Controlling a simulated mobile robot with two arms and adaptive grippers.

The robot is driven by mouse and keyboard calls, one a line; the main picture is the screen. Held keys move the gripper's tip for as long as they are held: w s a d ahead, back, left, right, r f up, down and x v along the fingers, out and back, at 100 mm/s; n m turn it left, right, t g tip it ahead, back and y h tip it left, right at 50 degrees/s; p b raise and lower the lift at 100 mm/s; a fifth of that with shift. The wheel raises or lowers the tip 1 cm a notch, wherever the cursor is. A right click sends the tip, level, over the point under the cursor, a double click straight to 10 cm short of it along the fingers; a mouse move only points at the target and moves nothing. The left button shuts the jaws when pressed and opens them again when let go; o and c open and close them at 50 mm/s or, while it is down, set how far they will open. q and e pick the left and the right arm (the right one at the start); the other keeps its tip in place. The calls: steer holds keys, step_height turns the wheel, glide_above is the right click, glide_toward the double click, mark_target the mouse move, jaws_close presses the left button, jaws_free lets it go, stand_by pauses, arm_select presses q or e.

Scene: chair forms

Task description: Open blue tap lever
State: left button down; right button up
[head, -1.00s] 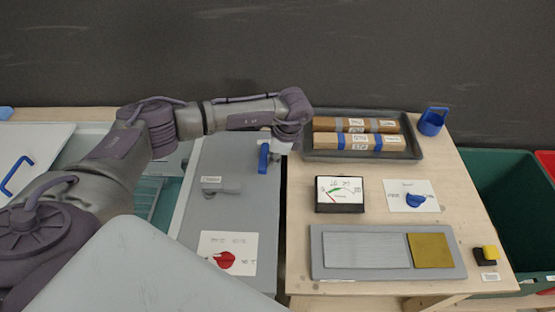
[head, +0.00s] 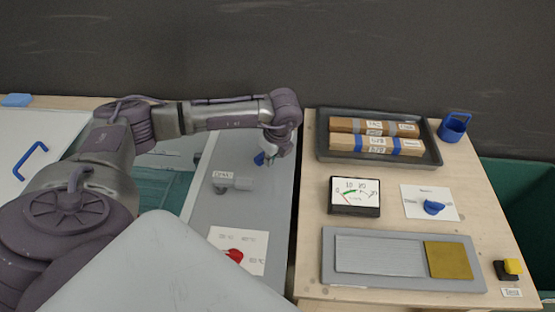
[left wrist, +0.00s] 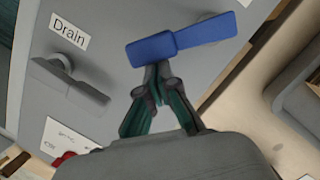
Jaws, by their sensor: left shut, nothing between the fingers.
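The blue tap lever (head: 259,159) is at the far end of the grey panel, mostly hidden by my left arm in the head view. In the left wrist view the blue lever (left wrist: 190,38) lies across the top, slightly tilted. My left gripper (left wrist: 158,70) is shut and empty, its fingertips right at the lever's lower edge near its left part; whether they touch it I cannot tell. In the head view my left gripper (head: 277,157) is just right of the lever. My right gripper is out of view.
A grey drain lever (head: 237,183) with a label and a red knob (head: 234,255) are nearer on the same panel. To the right, a wooden table holds a dark tray (head: 430,152) of wrapped bars, a gauge (head: 354,196) and a blue knob (head: 432,207).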

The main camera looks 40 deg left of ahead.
arm_select(q)
steer(key=shift+s+a+f+m+b, duration=0.1)
steer(key=shift+a+m+b, duration=0.3)
steer(key=shift+m, duration=0.1)
steer(key=shift+s+a+f+m+b, duration=0.1)
steer(key=shift+a+m+b, duration=0.25)
steer(key=shift+m, duration=0.15)
steer(key=shift+a+r+b, duration=0.1)
steer(key=shift+a+b, duration=0.15)
steer(key=shift+b, duration=0.15)
steer(key=shift+a+r, duration=0.1)
steer(key=shift+w, duration=0.1)
